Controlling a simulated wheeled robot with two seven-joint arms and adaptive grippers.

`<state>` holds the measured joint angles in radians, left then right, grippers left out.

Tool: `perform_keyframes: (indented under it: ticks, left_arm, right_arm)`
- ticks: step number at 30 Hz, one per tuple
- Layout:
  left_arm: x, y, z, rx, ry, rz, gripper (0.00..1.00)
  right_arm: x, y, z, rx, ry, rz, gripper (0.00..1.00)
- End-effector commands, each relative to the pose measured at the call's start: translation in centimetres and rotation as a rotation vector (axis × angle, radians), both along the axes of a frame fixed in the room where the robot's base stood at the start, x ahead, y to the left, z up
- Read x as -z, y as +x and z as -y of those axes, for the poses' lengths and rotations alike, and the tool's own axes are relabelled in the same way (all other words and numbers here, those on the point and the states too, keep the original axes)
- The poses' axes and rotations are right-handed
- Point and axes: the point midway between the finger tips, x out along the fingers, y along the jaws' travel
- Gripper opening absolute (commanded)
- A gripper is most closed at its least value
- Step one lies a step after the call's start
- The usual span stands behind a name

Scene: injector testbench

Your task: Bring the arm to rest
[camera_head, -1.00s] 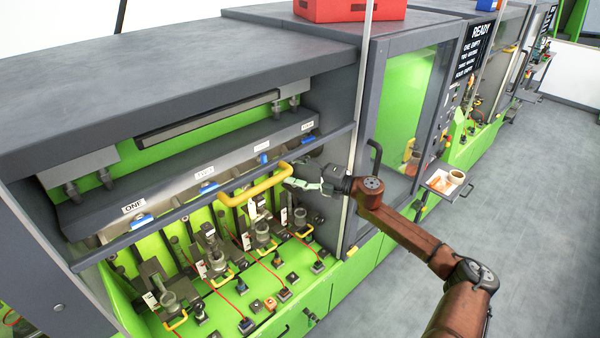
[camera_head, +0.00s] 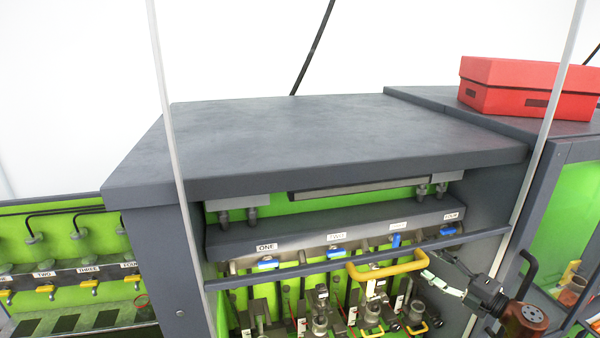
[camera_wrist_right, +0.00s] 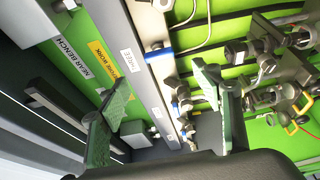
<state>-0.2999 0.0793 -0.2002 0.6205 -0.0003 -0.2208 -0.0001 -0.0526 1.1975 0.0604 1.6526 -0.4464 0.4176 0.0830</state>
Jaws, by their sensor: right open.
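My right gripper (camera_head: 436,274) is in the lower right of the head view, beside the right end of a yellow handle (camera_head: 388,270) on the bench's front rail. Its green fingers are spread apart. In the right wrist view the right gripper (camera_wrist_right: 165,95) is open, with nothing between its fingers and the labelled bar (camera_wrist_right: 135,62) beyond them. Part of my right arm (camera_head: 526,320) shows at the lower right edge; the rest is out of view. My left gripper is not in view.
The test bench has a grey top (camera_head: 330,140) and a recess with blue clips (camera_head: 335,252) and several fixtures. A red box (camera_head: 525,88) stands on the cabinet to the right. Thin upright posts (camera_head: 548,130) stand in front. Another green panel (camera_head: 85,225) lies at the left.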

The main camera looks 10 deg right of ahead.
Motion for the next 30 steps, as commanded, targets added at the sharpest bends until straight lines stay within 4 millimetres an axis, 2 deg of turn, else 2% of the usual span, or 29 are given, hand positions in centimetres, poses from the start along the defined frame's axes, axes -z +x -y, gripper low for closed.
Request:
perform_keyframes:
  ticks: [5, 8, 11, 14, 16, 18, 21, 24, 30]
  left_arm:
    - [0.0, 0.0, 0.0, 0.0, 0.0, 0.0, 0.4]
    - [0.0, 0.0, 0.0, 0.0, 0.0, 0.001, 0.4]
    - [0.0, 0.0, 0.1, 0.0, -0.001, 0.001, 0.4]
    - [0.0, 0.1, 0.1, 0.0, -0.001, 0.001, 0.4]
    - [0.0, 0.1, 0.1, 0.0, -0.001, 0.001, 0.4]
    - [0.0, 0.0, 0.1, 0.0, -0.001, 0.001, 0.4]
    - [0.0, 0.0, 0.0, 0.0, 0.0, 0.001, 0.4]
    - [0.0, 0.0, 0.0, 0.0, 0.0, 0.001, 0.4]
    - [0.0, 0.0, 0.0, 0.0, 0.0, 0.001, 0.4]
  right_arm:
    - [5.5, -0.4, 0.4, 0.156, 0.182, -0.045, 0.59]
    - [10.7, -1.7, 1.1, 0.32, 0.345, -0.109, 0.59]
    - [16.4, -4.2, 1.5, 0.498, 0.501, -0.204, 0.59]
    - [22.4, -7.8, 1.2, 0.675, 0.644, -0.329, 0.59]
    - [26.4, -10.9, 0.5, 0.792, 0.733, -0.427, 0.59]
    - [30.0, -14.3, -0.7, 0.897, 0.81, -0.532, 0.59]
    - [34.1, -19.2, -3.0, 1.028, 0.9, -0.683, 0.59]
    - [36.7, -23.1, -5.2, 1.119, 0.956, -0.807, 0.59]
    - [39.4, -28.8, -8.9, 1.23, 1.024, -0.988, 0.59]
